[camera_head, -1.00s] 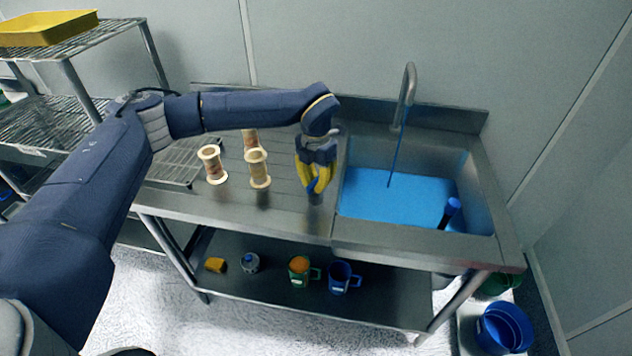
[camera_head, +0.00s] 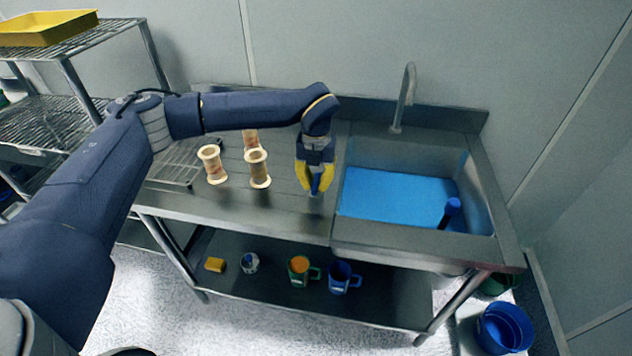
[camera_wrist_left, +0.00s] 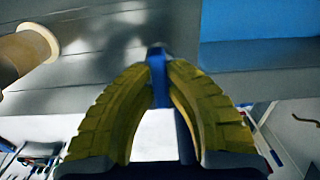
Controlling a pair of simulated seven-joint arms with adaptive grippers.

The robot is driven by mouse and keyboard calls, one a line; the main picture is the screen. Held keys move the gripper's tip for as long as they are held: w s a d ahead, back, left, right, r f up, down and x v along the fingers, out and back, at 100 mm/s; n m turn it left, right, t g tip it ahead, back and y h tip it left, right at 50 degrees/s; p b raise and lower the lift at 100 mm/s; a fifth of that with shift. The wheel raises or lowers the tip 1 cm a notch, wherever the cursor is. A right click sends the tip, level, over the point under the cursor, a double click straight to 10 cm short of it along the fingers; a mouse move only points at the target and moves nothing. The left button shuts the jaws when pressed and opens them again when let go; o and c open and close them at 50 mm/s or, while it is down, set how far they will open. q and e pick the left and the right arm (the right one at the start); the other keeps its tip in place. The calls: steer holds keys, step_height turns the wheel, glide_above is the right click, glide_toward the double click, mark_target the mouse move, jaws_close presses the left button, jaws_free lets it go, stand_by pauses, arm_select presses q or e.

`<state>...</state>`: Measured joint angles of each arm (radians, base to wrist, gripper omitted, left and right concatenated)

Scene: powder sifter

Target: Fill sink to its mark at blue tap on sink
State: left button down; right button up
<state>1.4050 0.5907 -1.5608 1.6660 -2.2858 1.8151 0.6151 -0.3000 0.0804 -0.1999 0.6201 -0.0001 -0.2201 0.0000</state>
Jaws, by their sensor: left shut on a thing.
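The sink (camera_head: 343,228) is at the right of the steel bench, holding blue water (camera_head: 395,195) well below its rim. The water also shows in the wrist view (camera_wrist_left: 260,55). I cannot make out the mark. The tall spout (camera_head: 409,85) stands behind the basin, with no stream falling from it. My left gripper (camera_head: 317,191) points down at the bench's front, left of the basin. Its yellow fingers are shut on the small blue tap (camera_wrist_left: 157,68), which shows between the fingertips and is partly hidden by them. My right gripper is not in view.
Several cream spools (camera_head: 213,164) stand on the bench left of my gripper. A dark blue upright piece (camera_head: 450,210) is in the basin's right front. Mugs (camera_head: 342,278) stand on the lower shelf. A blue bucket (camera_head: 503,328) is at the lower right.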

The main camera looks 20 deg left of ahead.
mark_target(316, 180)
arm_select(q)
steer(key=c, duration=1.4)
jaws_free()
step_height(316, 180, up, 12)
steer(key=shift+f, duration=0.1)
